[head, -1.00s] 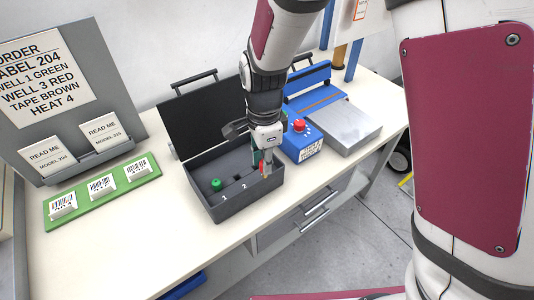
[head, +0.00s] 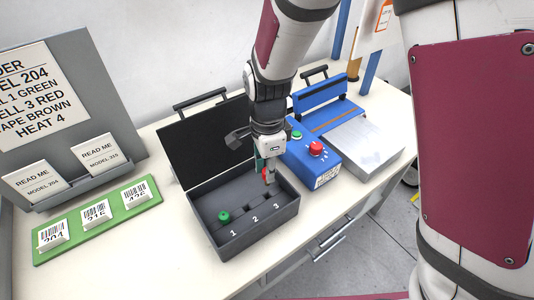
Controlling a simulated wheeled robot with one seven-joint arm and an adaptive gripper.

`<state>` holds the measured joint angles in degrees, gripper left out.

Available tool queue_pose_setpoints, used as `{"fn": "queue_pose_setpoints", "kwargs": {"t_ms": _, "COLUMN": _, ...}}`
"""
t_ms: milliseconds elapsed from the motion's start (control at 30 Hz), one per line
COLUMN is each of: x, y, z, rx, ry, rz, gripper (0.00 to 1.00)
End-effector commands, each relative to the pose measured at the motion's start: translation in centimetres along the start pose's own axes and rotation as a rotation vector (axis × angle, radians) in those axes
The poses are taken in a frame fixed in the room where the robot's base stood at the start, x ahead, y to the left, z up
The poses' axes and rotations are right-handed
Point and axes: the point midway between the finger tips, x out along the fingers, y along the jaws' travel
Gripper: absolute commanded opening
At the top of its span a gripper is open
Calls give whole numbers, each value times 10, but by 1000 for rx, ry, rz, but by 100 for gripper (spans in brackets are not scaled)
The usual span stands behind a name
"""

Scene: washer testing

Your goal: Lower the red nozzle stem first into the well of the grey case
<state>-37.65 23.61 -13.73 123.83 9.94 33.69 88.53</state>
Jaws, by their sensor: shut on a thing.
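The grey case (head: 258,237) stands open on the table, with its dark lid leaning back. Its floor carries the numbers 1, 2 and 3. A green nozzle (head: 224,215) sits at well 1. My gripper (head: 265,178) is shut on the red nozzle (head: 265,174), over the right back part of the case, near the number 3. The fingers hide most of the red nozzle, and its stem cannot be made out. Well 3 is partly hidden, and whether the nozzle touches it cannot be told.
A blue device with a red button (head: 316,148) and a blue sealer with a metal plate (head: 367,147) stand right of the case. A green board with barcode labels (head: 93,236) and an order stand (head: 70,90) are at left. Bare table lies in front.

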Motion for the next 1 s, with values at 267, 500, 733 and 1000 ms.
{"fn": "queue_pose_setpoints", "kwargs": {"t_ms": 267, "x": 22, "y": -1, "z": 0, "rx": -2, "ry": 0, "rz": 0, "gripper": 0}}
{"fn": "queue_pose_setpoints", "kwargs": {"t_ms": 500, "x": 39, "y": -1, "z": 0, "rx": -2, "ry": 0, "rz": 0, "gripper": 0}}
{"fn": "queue_pose_setpoints", "kwargs": {"t_ms": 733, "x": 46, "y": 0, "z": 0, "rx": -1, "ry": 0, "rz": 0, "gripper": 0}}
{"fn": "queue_pose_setpoints", "kwargs": {"t_ms": 1000, "x": 47, "y": 0, "z": 0, "rx": -1, "ry": 0, "rz": 0, "gripper": 0}}
